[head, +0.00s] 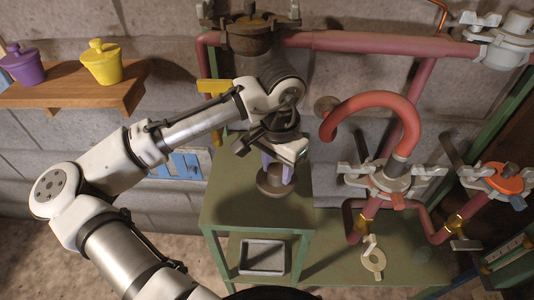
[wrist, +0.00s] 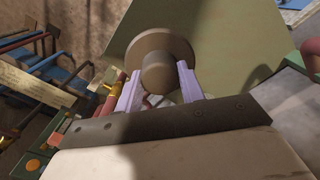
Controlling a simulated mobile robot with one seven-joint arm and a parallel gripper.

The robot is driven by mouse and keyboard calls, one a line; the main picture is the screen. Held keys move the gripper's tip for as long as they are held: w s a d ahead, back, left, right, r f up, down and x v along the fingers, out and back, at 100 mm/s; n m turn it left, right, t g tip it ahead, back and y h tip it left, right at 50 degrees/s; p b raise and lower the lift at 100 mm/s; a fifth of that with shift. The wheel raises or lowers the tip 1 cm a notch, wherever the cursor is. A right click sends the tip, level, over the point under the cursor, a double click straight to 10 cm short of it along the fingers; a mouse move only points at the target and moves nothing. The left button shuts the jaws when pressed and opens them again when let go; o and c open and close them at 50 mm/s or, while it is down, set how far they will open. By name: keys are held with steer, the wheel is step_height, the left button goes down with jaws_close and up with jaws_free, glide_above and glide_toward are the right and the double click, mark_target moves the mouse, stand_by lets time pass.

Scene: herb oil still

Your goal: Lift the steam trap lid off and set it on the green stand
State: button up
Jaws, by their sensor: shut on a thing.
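The steam trap lid (head: 271,190) is a grey-brown round disc with a thick knob; the wrist view shows its disc (wrist: 150,40) and knob. My gripper (head: 277,167) points down with its pale lavender fingers shut on the knob, one finger on each side, as the wrist view also shows (wrist: 158,70). The lid is over the top of the green stand (head: 230,208), toward its right part. The stand's green top also shows behind the lid in the wrist view (wrist: 222,35). I cannot tell whether the lid touches the stand.
Red pipes with clamped fittings (head: 390,182) and a curved red pipe (head: 372,103) stand right of the stand. A grey tray (head: 262,257) sits lower down. A wooden shelf (head: 60,90) with purple and yellow pots is at upper left. The stand's left top is clear.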

steer(key=shift+f+b, duration=3.1)
steer(key=shift+f, duration=0.1)
steer(key=shift+f, duration=0.55)
steer(key=o, duration=1.4)
steer(key=shift+c, duration=0.2)
